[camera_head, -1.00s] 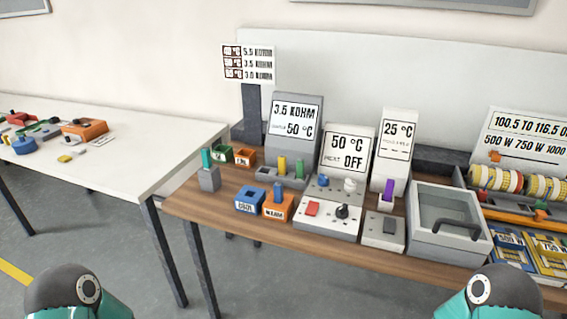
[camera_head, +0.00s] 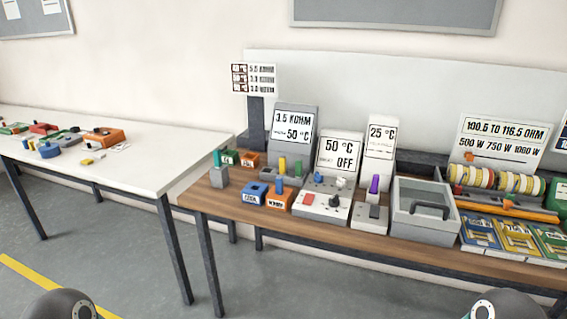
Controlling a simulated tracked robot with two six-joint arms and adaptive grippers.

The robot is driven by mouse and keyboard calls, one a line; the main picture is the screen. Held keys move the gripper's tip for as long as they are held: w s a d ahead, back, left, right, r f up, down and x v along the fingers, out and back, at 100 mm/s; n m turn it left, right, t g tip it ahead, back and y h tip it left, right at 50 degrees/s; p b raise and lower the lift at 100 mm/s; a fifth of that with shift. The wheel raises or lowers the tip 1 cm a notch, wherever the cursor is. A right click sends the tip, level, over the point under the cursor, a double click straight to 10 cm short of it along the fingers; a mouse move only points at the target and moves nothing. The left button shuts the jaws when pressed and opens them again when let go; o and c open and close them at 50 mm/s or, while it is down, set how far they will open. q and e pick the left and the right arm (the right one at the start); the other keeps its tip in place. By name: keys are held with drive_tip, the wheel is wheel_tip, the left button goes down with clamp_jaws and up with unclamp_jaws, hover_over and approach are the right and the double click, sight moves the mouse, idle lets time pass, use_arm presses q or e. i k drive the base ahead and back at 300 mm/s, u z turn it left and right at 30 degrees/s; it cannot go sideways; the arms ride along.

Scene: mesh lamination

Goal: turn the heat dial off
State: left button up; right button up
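The heater unit (camera_head: 322,206) stands mid-table, with a white sloped panel carrying a red button (camera_head: 308,199) and a black dial (camera_head: 334,201). Its display (camera_head: 339,151) reads 50 °C and OFF. A white knob (camera_head: 341,183) and a small blue part sit on the ledge below the display. Which of the knobs is the heat dial I cannot tell for sure. Only my arms' rounded dark joints show at the bottom edge, left and right. Both grippers are out of view, and neither arm is near the heater.
A wooden table (camera_head: 232,208) also holds a 3.5 KOHM meter (camera_head: 293,128), a 25 °C probe stand (camera_head: 380,140), a lidded glass-topped box (camera_head: 424,207), blue and orange bins and coil spools (camera_head: 495,178). A white table (camera_head: 130,178) stands left. The floor in front is clear.

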sight(334, 201)
drive_tip(key=z, duration=0.15)
drive_tip(key=i, duration=0.9)
drive_tip(key=u, duration=0.4)
drive_tip(key=k, duration=0.55)
drive_tip(key=u, duration=0.2)
drive_tip(key=i, duration=0.5)
drive_tip(key=z, duration=0.05)
